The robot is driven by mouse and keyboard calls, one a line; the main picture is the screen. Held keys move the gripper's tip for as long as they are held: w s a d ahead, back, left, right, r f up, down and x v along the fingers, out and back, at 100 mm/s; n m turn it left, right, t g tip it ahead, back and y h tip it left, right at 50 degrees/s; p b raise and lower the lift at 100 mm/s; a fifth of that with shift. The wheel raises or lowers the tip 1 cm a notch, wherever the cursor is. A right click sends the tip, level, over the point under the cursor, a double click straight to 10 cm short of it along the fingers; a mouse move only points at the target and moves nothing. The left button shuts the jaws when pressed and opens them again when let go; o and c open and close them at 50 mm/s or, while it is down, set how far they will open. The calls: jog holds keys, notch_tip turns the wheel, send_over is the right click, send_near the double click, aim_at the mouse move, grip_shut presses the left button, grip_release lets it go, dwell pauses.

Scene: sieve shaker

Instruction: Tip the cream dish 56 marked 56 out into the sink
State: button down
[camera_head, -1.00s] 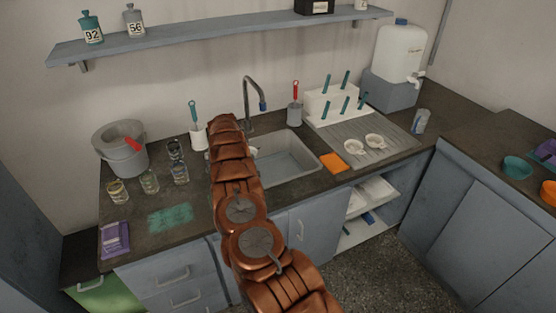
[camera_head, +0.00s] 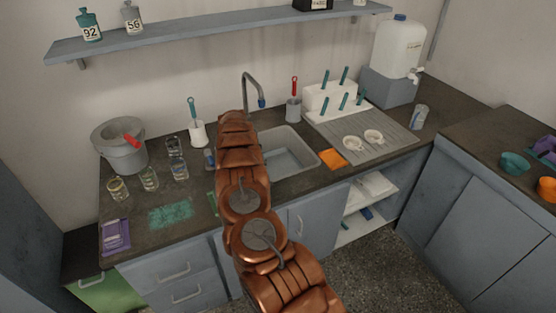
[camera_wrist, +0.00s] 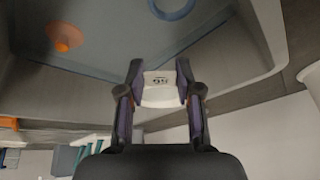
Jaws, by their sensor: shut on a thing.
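The cream dish marked 56 (camera_wrist: 160,90) shows in the wrist view between my fingertips, its number upside down. My gripper (camera_wrist: 158,82) is shut on it. The grey sink basin (camera_wrist: 125,45) fills the upper part of that view, with an orange round piece (camera_wrist: 62,37) and a blue ring (camera_wrist: 172,6) in it. Whether the dish is over the basin, and what it contains, I cannot tell. In the head view the sink (camera_head: 288,158) lies right of my arm, which hides its left part, my gripper and the dish.
A curved tap (camera_head: 246,88) rises behind the sink. Glasses (camera_head: 150,180) and a grey bucket (camera_head: 120,148) stand at the left. An orange cloth or sponge (camera_head: 333,159) lies right of the sink, near a ribbed drainboard (camera_head: 395,146) with two white dishes. A shelf (camera_head: 220,32) hangs above.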

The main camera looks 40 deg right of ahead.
jog(key=shift+s+d+r+t+y, duration=0.15)
jog(key=shift+s+t, duration=0.2)
jog(key=shift+t, duration=0.05)
jog(key=shift+s+d+r+t+y, duration=0.1)
jog(key=shift+s+r+t+y, duration=0.05)
jog(key=shift+s+t, duration=0.2)
dwell(0.3)
jog(key=shift+a, duration=0.1)
jog(key=shift+s+d+t+b, duration=0.2)
jog(key=shift+s+t+b, duration=0.05)
jog(key=shift+s+b, duration=0.05)
jog(key=shift+a+r, duration=0.1)
